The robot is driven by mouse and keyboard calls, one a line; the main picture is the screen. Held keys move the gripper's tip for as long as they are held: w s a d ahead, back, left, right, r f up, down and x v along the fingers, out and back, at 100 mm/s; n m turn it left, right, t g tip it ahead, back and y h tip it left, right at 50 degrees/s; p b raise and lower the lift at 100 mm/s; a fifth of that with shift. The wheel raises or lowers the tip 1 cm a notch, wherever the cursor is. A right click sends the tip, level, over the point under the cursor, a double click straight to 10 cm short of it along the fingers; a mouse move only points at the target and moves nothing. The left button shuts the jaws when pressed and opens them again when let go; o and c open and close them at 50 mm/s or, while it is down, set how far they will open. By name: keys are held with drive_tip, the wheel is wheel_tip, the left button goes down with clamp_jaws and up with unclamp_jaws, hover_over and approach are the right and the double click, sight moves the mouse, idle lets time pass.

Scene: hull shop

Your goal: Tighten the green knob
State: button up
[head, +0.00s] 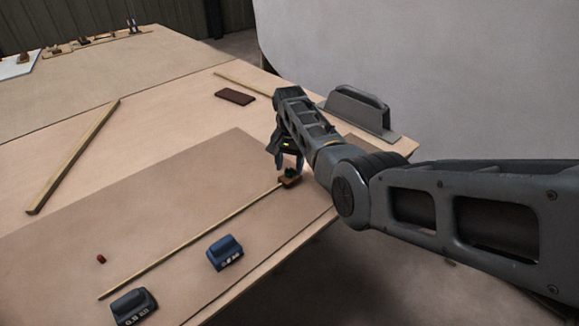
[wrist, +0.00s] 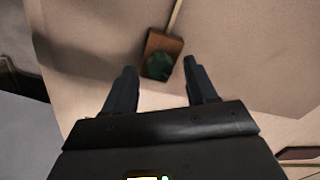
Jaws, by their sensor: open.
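The green knob (wrist: 158,67) sits on a small brown wooden block (wrist: 164,44) at the end of a thin wooden strip in the wrist view. In the head view the block (head: 289,181) lies near the table's right edge, and the knob's green colour is hard to make out there. My gripper (wrist: 161,75) is open and empty. Its two dark fingers point toward the block, with the knob between their tips in the wrist view. In the head view my gripper (head: 280,163) is just above and beside the block.
A blue block-shaped tool (head: 225,253) and a dark one (head: 133,306) lie near the front edge. A dark red bar (head: 235,96), a grey tool (head: 360,110) and a small red piece (head: 101,259) lie around.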

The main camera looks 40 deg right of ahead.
sight(290, 170)
wheel_tip(290, 170, up, 7)
drive_tip(key=shift+f, duration=0.1)
idle(0.3)
drive_tip(key=shift+s+f, duration=0.1)
idle(0.3)
